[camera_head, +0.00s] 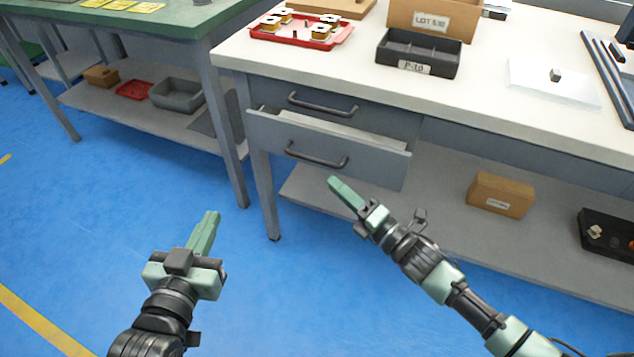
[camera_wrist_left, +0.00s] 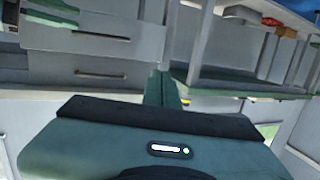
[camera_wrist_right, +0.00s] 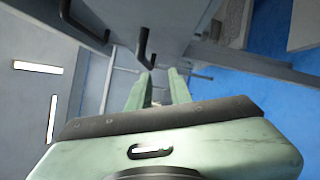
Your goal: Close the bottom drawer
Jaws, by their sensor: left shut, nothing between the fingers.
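The bottom drawer (camera_head: 377,166) stands partly pulled out of the white-topped bench, below a top drawer (camera_head: 376,120) that looks shut. Its dark bar handle (camera_head: 317,158) is on the front. My right gripper (camera_head: 334,182) is just in front of the drawer front, a little below the handle in the head view. In the right wrist view its fingers (camera_wrist_right: 159,84) are apart with nothing between them, and a dark handle (camera_wrist_right: 146,48) shows just beyond the tips. My left gripper (camera_head: 211,215) is shut and empty, away from the drawer over the floor; its fingers (camera_wrist_left: 162,88) show in the left wrist view.
The bench top (camera_head: 480,85) holds a red tray (camera_head: 342,38), a black bin (camera_head: 414,67) and a cardboard box (camera_head: 474,20). A lower shelf (camera_head: 430,220) carries a brown box (camera_head: 505,195) and a black bin (camera_head: 590,245). A green-topped bench (camera_head: 190,20) stands left. Blue floor is clear in front.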

